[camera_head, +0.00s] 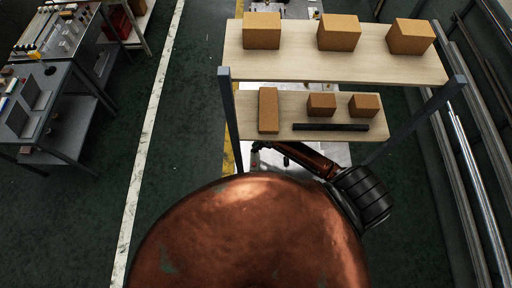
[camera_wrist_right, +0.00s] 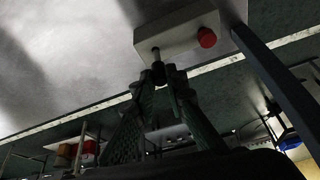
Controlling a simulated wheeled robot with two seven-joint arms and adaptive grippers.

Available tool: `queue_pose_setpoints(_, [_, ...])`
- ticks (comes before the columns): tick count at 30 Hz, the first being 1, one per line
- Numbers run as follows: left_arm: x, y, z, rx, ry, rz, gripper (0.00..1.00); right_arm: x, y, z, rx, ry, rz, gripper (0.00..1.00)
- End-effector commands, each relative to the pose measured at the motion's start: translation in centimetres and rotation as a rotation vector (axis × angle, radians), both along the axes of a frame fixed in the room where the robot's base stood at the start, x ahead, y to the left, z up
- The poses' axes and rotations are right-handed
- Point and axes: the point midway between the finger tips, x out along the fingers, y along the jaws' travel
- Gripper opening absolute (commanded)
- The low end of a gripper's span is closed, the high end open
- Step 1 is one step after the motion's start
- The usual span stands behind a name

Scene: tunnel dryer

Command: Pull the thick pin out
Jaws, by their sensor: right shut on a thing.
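In the right wrist view my right gripper (camera_wrist_right: 161,76) is shut on the end of a short grey pin (camera_wrist_right: 155,53). The pin sticks out of the face of a pale block (camera_wrist_right: 178,34); how deep it sits in the block cannot be seen. A round red knob (camera_wrist_right: 206,37) is on the same block, to the right of the pin. In the head view my right gripper (camera_head: 264,150) is small and partly hidden under the lower shelf, and the pin cannot be made out there. My left gripper is not in view.
A two-level shelf rack (camera_head: 345,68) with several cardboard boxes stands over my right forearm. A dark bar (camera_head: 331,127) lies on its lower shelf. Long metal profiles (camera_head: 468,165) lie at the right. Workbenches (camera_head: 50,120) stand at the left, with clear green floor beside them.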

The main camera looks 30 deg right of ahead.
Motion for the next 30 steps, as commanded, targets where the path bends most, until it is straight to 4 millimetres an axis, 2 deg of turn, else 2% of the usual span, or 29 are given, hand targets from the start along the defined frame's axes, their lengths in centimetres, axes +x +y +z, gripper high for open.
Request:
queue_pose_setpoints(7, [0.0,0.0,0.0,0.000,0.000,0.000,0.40,0.0,0.0,0.9,-0.001,-0.001,0.001,0.00])
queue_pose_setpoints(20, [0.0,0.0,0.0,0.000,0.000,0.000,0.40,0.0,0.0,1.3,-0.001,-0.001,0.001,0.00])
queue_pose_setpoints(30, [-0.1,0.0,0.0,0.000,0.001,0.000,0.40,0.1,0.0,3.7,-0.001,-0.003,0.001,0.00])
